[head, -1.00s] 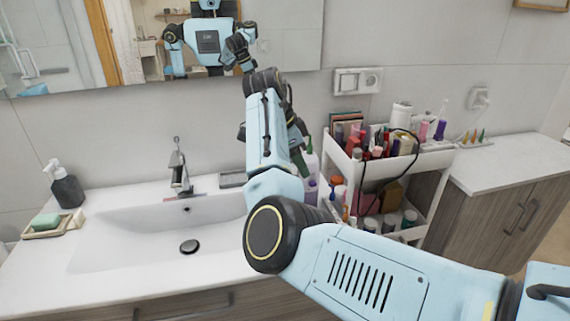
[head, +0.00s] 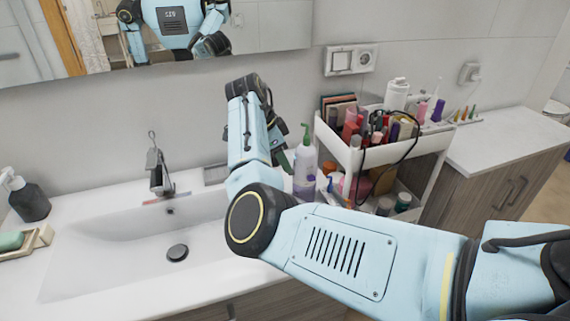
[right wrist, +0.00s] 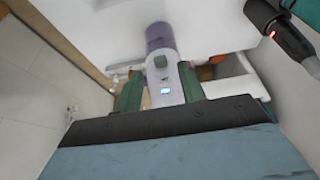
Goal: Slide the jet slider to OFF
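The water-jet device (head: 303,170), white with a green nozzle and a purple lower part, stands upright between the sink and the cart. In the right wrist view its white body (right wrist: 166,77) shows a grey slider (right wrist: 161,62) and a small lit blue display (right wrist: 165,91); the purple part is at the top. My right gripper (head: 286,158) is beside it in the head view, mostly hidden behind my arm. In the wrist view its green fingers (right wrist: 160,80) are apart, one on each side of the body. I cannot tell whether they touch it. The slider's setting is unreadable. My left gripper is out of view.
A white cart (head: 345,157) full of cosmetics stands just right of the device. The sink (head: 120,235) with its faucet (head: 158,172) is to the left. The wall and mirror (head: 270,25) are behind. A white counter (head: 500,140) is at the right.

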